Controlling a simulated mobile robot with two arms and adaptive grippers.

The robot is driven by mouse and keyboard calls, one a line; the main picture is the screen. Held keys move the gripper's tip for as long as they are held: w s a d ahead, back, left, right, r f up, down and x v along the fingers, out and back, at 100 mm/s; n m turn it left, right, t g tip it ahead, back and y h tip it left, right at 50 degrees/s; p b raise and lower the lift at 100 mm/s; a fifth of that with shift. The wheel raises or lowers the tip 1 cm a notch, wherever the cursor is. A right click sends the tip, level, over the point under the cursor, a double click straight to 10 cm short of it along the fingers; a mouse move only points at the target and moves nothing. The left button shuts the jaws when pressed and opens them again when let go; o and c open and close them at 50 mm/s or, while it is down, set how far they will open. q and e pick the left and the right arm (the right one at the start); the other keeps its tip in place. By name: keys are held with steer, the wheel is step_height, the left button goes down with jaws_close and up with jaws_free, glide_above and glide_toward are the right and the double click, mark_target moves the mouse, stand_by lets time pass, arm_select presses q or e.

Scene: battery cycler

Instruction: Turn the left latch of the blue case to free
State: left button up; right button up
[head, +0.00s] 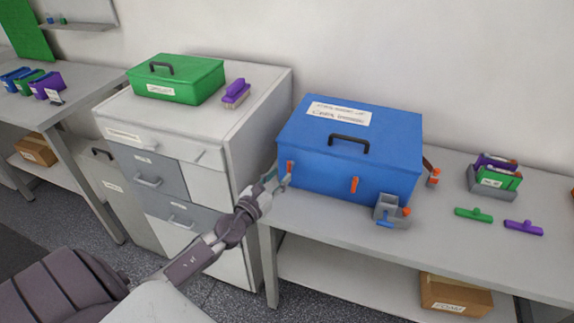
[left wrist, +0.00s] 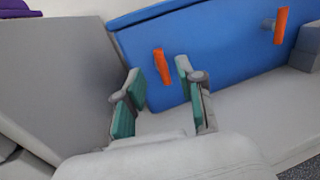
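The blue case (head: 365,140) stands shut on the table, with a dark handle on its lid. Its left latch (head: 289,167) is a small orange tab on the front face. It also shows in the left wrist view (left wrist: 163,66), slightly tilted, between the fingers of my left gripper but beyond their tips. The other orange latch (head: 354,185) is further right on the front. My left gripper (head: 278,181) is open at the case's front left corner; it also shows in the left wrist view (left wrist: 158,82). No contact with the latch is clear. My right gripper is not in view.
A grey fixture (head: 392,210) with orange and blue parts stands at the case's front right. A drawer cabinet (head: 235,140) with a green case (head: 178,80) and a purple brush (head: 236,93) stands to the left.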

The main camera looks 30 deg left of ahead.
mark_target(288, 167)
arm_select(q)
steer(key=w, duration=0.5)
steer(key=shift+s, duration=0.1)
jaws_close()
